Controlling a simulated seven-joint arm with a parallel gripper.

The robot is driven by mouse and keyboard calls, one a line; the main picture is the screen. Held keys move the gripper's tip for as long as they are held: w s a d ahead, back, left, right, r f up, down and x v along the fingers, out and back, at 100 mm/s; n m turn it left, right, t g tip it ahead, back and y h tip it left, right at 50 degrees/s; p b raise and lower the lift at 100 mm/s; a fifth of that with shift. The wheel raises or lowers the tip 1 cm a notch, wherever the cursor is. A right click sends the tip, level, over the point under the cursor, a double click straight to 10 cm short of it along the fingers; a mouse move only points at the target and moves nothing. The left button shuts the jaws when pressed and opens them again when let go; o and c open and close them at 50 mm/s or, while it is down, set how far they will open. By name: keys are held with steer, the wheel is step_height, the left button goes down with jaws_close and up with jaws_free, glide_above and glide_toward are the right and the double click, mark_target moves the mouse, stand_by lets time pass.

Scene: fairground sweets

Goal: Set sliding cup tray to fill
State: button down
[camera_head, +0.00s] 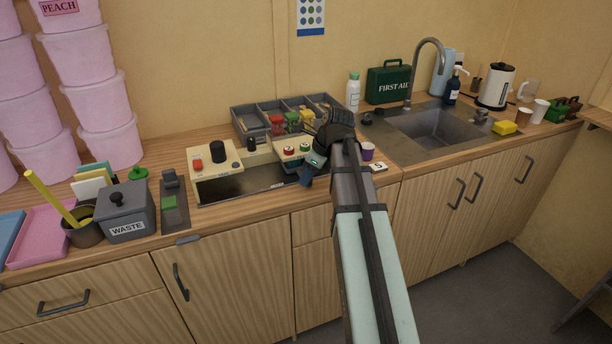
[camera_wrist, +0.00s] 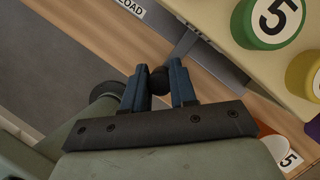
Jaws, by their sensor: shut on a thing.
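The cream machine (camera_head: 222,171) on the counter has a red button, a black knob and a dark, low bay (camera_head: 240,184) along its front. My gripper (camera_head: 307,180) is at the right end of this machine, low near the counter's front edge. In the wrist view its two blue fingers (camera_wrist: 160,82) are closed on a small round black knob (camera_wrist: 158,77), which seems to belong to the sliding tray. A grey metal piece (camera_wrist: 184,44) runs beside the knob. A label ending in "LOAD" (camera_wrist: 130,6) shows nearby. My arm hides much of the machine's right end.
A green-rimmed disc marked 5 (camera_wrist: 272,18) and a yellow one stand close beside the gripper. A purple cup (camera_head: 367,151) and a small "5" card (camera_head: 379,167) are just right. A sectioned grey bin (camera_head: 252,136) stands behind; the waste box (camera_head: 126,213) is left.

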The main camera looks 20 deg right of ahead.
steer(key=c, duration=0.9)
jaws_free()
steer(key=shift+d, duration=0.2)
steer(key=shift+r, duration=0.1)
steer(key=v, duration=1.3)
steer(key=shift+r, duration=0.35)
steer(key=shift+s, duration=0.1)
